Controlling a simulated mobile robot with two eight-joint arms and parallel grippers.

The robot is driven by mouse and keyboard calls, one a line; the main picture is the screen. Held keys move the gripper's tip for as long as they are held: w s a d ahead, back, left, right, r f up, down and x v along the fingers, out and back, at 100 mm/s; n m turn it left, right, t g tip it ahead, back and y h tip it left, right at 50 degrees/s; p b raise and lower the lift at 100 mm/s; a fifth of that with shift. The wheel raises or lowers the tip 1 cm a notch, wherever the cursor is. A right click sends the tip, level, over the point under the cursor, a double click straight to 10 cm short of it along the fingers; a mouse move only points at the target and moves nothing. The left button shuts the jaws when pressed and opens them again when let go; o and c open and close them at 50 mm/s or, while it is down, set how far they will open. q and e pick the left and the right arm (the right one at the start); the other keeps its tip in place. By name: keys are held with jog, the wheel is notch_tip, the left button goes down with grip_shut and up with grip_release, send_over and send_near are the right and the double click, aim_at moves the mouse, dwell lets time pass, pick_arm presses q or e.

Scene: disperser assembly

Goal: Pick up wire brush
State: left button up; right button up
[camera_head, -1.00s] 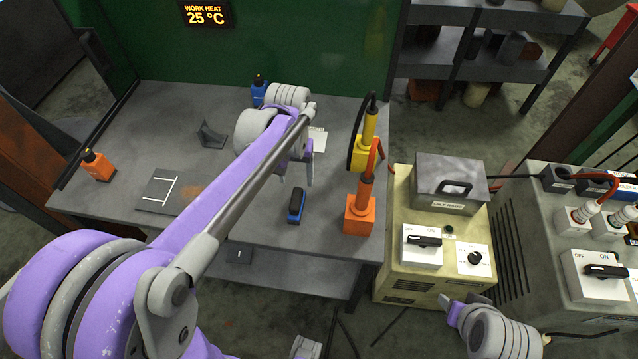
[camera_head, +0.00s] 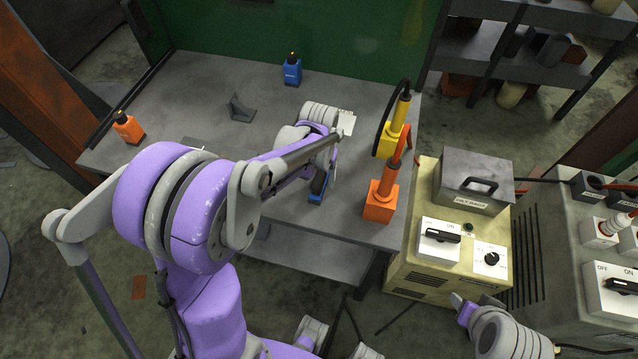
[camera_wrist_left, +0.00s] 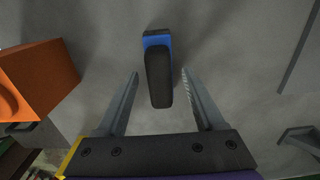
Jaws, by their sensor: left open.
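The wire brush, a small block with a blue base and a black top (camera_head: 319,184), rests on the grey workbench in the head view, partly covered by my left arm. In the left wrist view the brush (camera_wrist_left: 158,72) lies in the gap between the two fingers, with clear space on both sides. My left gripper (camera_wrist_left: 160,75) is open and empty, above the brush; its fingers (camera_head: 333,168) are partly hidden by the arm in the head view.
An orange-based tool (camera_head: 380,202) and a yellow tool (camera_head: 392,140) stand right of the brush. A beige power box (camera_head: 435,265) stands to the right.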

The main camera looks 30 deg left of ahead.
aim_at(319, 178)
pick_arm(q)
jog(key=shift+c, duration=0.2)
grip_shut()
dwell(0.3)
notch_tip(319, 178, up, 10)
jog(key=shift+r+p, duration=0.1)
jog(key=shift+p, duration=0.3)
